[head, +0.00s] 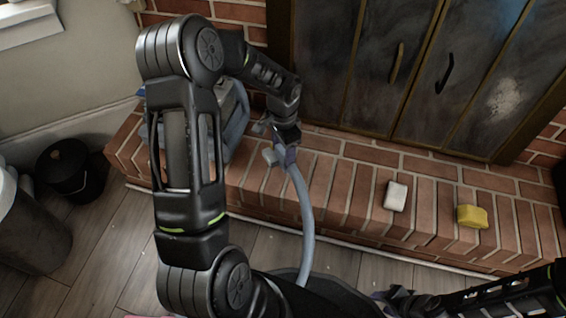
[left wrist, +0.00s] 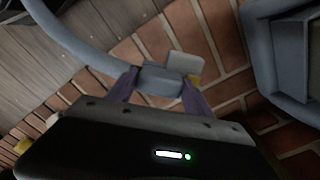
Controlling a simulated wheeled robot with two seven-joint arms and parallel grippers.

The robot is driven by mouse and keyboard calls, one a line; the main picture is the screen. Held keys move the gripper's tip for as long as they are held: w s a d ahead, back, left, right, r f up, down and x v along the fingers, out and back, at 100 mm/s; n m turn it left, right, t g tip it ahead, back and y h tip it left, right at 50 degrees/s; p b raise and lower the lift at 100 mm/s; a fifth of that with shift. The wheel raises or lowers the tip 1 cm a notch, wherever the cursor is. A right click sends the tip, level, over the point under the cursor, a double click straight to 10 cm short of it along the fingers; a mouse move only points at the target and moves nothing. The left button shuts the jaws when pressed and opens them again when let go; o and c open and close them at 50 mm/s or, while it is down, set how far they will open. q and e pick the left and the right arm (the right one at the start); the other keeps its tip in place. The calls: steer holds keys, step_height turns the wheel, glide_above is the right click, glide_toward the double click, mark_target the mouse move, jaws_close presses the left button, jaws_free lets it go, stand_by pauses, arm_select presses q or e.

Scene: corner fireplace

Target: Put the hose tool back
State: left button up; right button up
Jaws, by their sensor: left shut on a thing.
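The hose tool (head: 269,156) has a pale head on the end of a blue-grey hose (head: 307,215). My left gripper (head: 283,154) is shut on its grey handle, above the brick hearth. In the left wrist view the handle (left wrist: 160,79) sits between my purple fingers, with the pale flat head (left wrist: 185,62) beyond it. The hose curves down past the hearth's front edge. A blue-grey body (head: 236,118) stands on the hearth, partly hidden behind my left arm; it also shows in the left wrist view (left wrist: 262,55). My right gripper (head: 388,298) is low at the bottom right; its fingers are unclear.
A white block (head: 396,196) and a yellow sponge (head: 471,216) lie on the brick hearth (head: 345,185) to the right. Dark fireplace doors (head: 420,75) with handles stand behind. A black bucket (head: 72,172) and a grey bin (head: 35,235) are on the floor at left.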

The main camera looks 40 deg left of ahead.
mark_target(274, 158)
arm_select(q)
step_height(274, 158, down, 5)
steer(key=shift+b, duration=1.2)
steer(key=shift+r, duration=0.1)
steer(key=o, duration=1.8)
steer(key=shift+c, duration=0.2)
